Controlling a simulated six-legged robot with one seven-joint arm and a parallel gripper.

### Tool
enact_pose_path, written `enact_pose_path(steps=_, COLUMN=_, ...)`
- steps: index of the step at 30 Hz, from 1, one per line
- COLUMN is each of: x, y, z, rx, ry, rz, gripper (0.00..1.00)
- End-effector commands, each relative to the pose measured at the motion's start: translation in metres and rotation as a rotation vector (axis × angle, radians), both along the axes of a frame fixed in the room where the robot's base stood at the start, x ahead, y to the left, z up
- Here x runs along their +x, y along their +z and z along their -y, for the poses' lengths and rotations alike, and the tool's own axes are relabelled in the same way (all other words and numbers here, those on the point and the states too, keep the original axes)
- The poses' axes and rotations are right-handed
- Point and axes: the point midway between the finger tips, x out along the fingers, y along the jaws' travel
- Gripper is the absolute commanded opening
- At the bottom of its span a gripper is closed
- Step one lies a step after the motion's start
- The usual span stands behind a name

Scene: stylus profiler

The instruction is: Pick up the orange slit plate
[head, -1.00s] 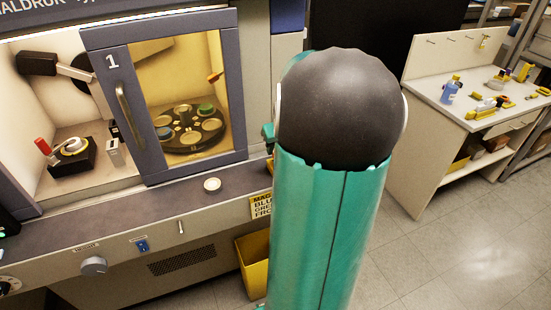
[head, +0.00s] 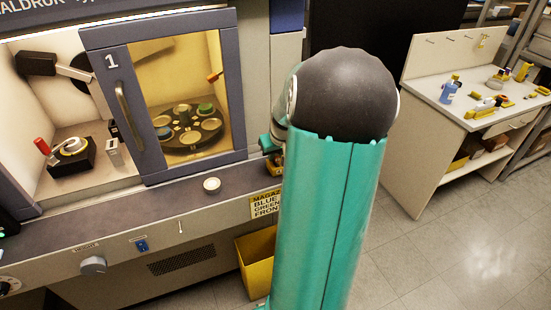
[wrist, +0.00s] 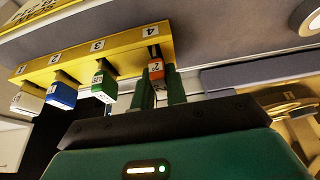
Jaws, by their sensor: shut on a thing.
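The orange slit plate (wrist: 156,70), labelled 2, is at the position marked 4 of a yellow rack (wrist: 120,50) in the wrist view. My gripper (wrist: 158,78) has its two green fingers on either side of the plate, shut on it. I cannot tell whether the plate is still seated in the rack. A green plate (wrist: 103,83), a blue plate (wrist: 63,93) and a white plate (wrist: 27,102) sit along the same rack at its other positions. In the head view my arm hides the fingers and the plate.
A small round disc (head: 212,184) lies on the ledge. A yellow bin (head: 256,262) stands below on the floor. A side bench (head: 485,110) holds bottles and tools; the floor before it is clear.

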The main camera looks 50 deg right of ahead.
Motion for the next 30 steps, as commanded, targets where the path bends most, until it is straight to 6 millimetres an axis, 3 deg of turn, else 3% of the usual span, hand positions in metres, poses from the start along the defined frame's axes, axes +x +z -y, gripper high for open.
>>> enact_pose_path(steps=10, x=0.000, y=0.006, z=0.000, rx=-0.001, ry=0.000, rz=0.000, gripper=0.00)
enact_pose_path(steps=17, x=0.001, y=0.034, z=0.000, rx=-0.004, ry=-0.001, rz=0.002, gripper=0.00)
enact_pose_path(steps=27, x=-0.031, y=0.092, z=-0.039, rx=-0.007, ry=0.000, rz=0.002, gripper=0.00)
enact_pose_path(steps=30, x=-0.045, y=0.102, z=-0.057, rx=-0.004, ry=0.000, rz=0.001, gripper=0.00)
